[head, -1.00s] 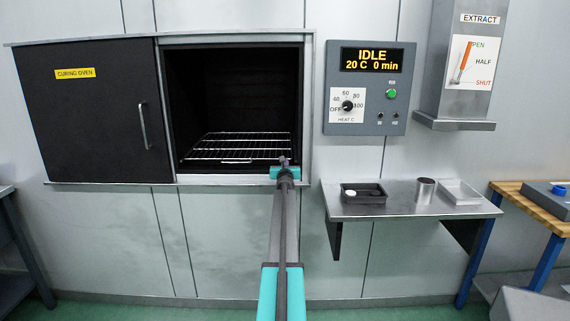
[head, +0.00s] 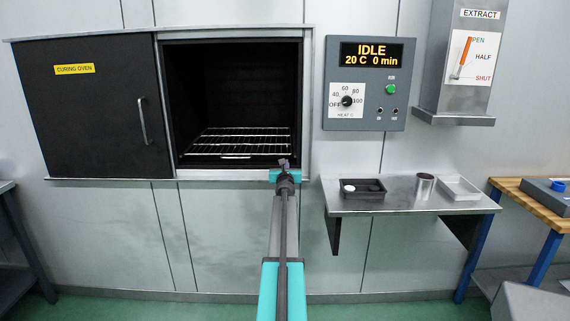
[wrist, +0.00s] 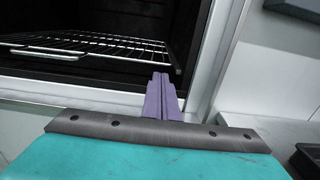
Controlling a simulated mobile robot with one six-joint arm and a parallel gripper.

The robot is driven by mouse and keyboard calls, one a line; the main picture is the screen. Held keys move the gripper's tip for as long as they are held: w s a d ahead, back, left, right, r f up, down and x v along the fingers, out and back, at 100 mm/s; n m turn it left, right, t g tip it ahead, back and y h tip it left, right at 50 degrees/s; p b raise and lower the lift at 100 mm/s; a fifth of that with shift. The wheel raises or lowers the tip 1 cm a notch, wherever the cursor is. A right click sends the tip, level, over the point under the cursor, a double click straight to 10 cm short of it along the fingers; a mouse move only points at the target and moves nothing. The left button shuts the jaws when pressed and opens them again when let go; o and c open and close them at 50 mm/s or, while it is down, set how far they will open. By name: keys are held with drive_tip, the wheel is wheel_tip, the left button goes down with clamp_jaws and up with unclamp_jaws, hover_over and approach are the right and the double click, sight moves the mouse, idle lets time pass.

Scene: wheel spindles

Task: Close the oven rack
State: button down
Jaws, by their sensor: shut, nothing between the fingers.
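The oven rack (head: 238,142) is a wire shelf low inside the open right half of the curing oven (head: 233,38). It lies level and its front edge is close to the oven's front opening. The rack also shows in the wrist view (wrist: 95,43), at the upper left beyond my gripper. My gripper (head: 284,163) is shut and empty at the lower right corner of the opening. In the wrist view its purple fingers (wrist: 161,80) are together and point at the oven's front sill. I cannot tell whether they touch the rack.
A dark sliding door (head: 90,110) covers the oven's left half. A control panel (head: 367,85) reading IDLE hangs right of the opening. A metal shelf (head: 405,203) holds a dark tray (head: 363,189), a cup (head: 424,186) and a pale tray (head: 459,188). The floor below the oven is clear.

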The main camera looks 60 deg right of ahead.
drive_tip(key=shift+v, duration=2.85)
